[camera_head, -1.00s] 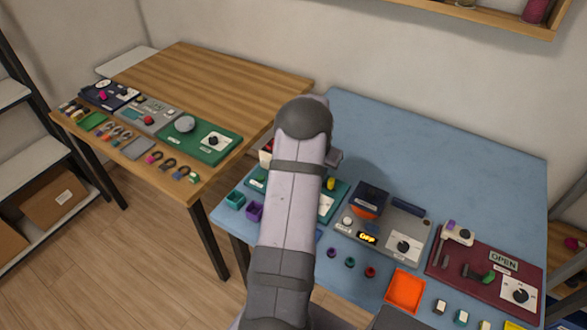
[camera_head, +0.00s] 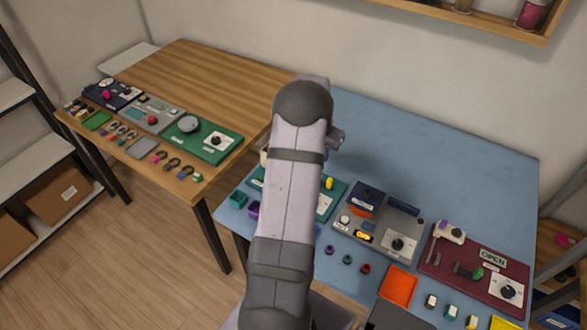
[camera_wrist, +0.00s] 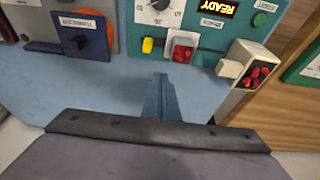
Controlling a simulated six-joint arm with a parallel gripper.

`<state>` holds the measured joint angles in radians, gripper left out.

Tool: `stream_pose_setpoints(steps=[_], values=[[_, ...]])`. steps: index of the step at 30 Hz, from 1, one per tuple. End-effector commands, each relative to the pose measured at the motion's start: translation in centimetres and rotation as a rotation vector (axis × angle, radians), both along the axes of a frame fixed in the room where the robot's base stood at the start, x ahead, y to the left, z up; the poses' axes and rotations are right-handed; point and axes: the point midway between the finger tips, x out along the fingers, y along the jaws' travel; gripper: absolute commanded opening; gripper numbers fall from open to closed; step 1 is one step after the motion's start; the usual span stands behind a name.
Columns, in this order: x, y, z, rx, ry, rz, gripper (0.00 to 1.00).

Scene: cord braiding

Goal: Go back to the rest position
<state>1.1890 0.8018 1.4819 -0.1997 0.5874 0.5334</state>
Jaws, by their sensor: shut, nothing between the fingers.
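My gripper (camera_wrist: 162,98) shows in the wrist view as narrow blue-grey fingers pressed together, shut and empty, above the bare blue table (camera_wrist: 110,95). In the head view my arm stands over the left part of the blue table (camera_head: 430,140) and hides the gripper.
A grey panel (camera_head: 377,222) and a maroon panel marked OPEN (camera_head: 440,265) lie right of my arm. An orange tray (camera_head: 398,286) and small coloured pieces lie along the front. A wooden table (camera_head: 210,75) with more panels stands left. The back of the blue table is clear.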

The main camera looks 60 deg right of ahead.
Motion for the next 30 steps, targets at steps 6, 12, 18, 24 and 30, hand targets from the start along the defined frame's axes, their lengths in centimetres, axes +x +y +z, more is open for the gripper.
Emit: stream_pose_setpoints(steps=[6, 12, 18, 24, 30], values=[[0.0, 0.0, -0.1, 0.000, 0.000, 0.000, 0.00], [0.0, 0.0, -0.1, 0.000, 0.008, 0.027, 0.00], [-0.6, 2.1, -1.3, 0.067, 0.073, 0.198, 0.00], [-3.8, 11.7, -6.1, 0.306, 0.131, 0.321, 0.00], [-5.1, 22.7, -5.0, 0.485, 0.157, 0.455, 0.00]])
